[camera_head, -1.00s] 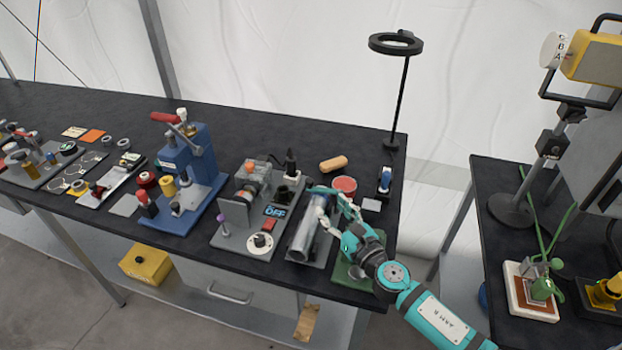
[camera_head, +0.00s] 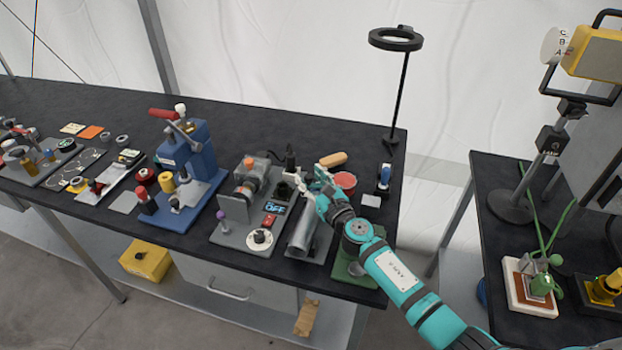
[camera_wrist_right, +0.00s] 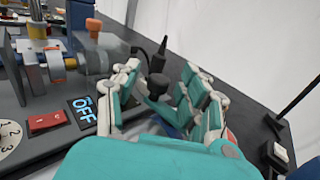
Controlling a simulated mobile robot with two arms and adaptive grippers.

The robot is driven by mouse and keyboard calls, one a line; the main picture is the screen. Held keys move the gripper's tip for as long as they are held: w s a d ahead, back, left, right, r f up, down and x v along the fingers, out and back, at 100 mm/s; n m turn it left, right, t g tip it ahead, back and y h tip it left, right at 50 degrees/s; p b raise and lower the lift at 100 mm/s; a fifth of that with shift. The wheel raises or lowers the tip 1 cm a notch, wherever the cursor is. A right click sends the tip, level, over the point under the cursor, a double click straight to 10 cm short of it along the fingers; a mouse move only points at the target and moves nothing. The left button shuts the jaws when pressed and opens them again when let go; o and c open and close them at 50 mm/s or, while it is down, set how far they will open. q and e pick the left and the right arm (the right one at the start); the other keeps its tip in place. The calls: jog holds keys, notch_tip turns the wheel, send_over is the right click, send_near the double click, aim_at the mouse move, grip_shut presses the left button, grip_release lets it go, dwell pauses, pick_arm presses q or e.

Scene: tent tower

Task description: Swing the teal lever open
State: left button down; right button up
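My right gripper (camera_head: 308,182) reaches over the grey fixture with a silver tube (camera_head: 303,236), near the right end of the black bench. In the right wrist view its white-and-teal fingers (camera_wrist_right: 161,70) are spread apart. A dark grey knob (camera_wrist_right: 158,86) shows between or just beyond them; I cannot tell whether they touch it. A bit of blue shows below the knob. I cannot make out the teal lever apart from my own teal fingers, which may hide it. My left gripper is not in view.
A motor fixture with an OFF display (camera_head: 275,208) and red switch (camera_head: 269,220) stands left of the tube. A red-topped tub (camera_head: 345,181), an orange-tan cylinder (camera_head: 333,160) and a ring lamp (camera_head: 396,40) are close by. A blue press (camera_head: 190,165) stands further left.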

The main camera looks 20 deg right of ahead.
grip_shut()
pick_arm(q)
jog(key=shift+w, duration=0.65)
